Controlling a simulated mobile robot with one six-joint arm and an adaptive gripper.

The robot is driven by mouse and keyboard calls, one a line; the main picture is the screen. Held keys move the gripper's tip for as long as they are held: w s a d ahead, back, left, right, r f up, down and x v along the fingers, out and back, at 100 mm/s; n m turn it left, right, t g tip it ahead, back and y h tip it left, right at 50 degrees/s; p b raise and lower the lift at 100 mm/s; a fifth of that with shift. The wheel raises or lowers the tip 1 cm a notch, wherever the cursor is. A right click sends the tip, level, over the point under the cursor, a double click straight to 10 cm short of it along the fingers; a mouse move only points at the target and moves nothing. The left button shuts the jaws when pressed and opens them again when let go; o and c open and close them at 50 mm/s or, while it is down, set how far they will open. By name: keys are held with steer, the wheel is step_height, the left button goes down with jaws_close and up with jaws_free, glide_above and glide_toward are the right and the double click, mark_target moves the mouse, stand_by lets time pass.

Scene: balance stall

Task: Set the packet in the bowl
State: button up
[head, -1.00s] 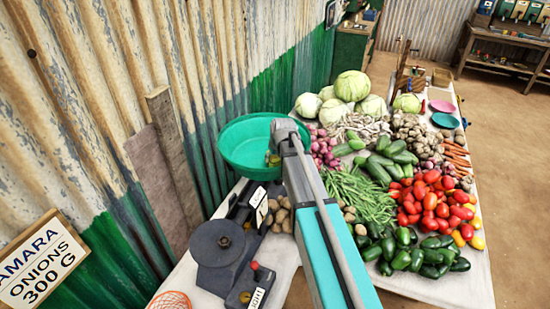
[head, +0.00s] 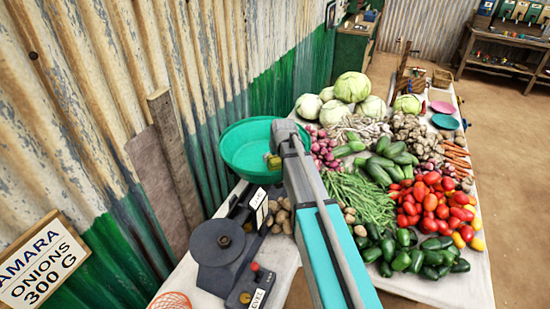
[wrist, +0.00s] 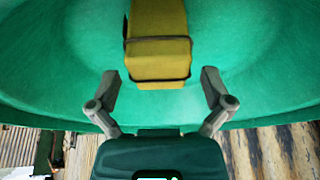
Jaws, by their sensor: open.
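The packet is a mustard-yellow block with dark bands. It shows inside the bowl in the wrist view (wrist: 158,45), and a small part shows beside my arm in the head view (head: 273,160). The bowl is a wide green pan (head: 240,140) on the dark scale; its inner wall fills much of the wrist view (wrist: 60,60). My gripper (wrist: 157,78) is open over the bowl's near side, its two fingers spread to either side of the packet's near end, with gaps to it. In the head view my arm hides the gripper and the bowl's right side.
The dark balance scale (head: 220,240) stands on the white table, with potatoes (head: 280,215) beside it. Tomatoes (head: 435,205), green peppers (head: 405,255), beans (head: 358,195) and cabbages (head: 350,87) crowd the table to the right. The corrugated wall (head: 110,120) stands close on the left.

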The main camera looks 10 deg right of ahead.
steer(key=p+v, duration=1)
steer(key=v, duration=0.1)
steer(key=shift+r, duration=0.25)
steer(key=shift+s, duration=0.2)
stand_by(0.6)
steer(key=s+a+f+m+g, duration=0.1)
steer(key=s+g, duration=0.3)
steer(key=s, duration=1.8)
steer(key=shift+a+f+m+h, duration=0.2)
steer(key=shift+a+m+h, duration=0.15)
steer(key=shift+a, duration=0.45)
steer(key=shift+w+f, duration=0.1)
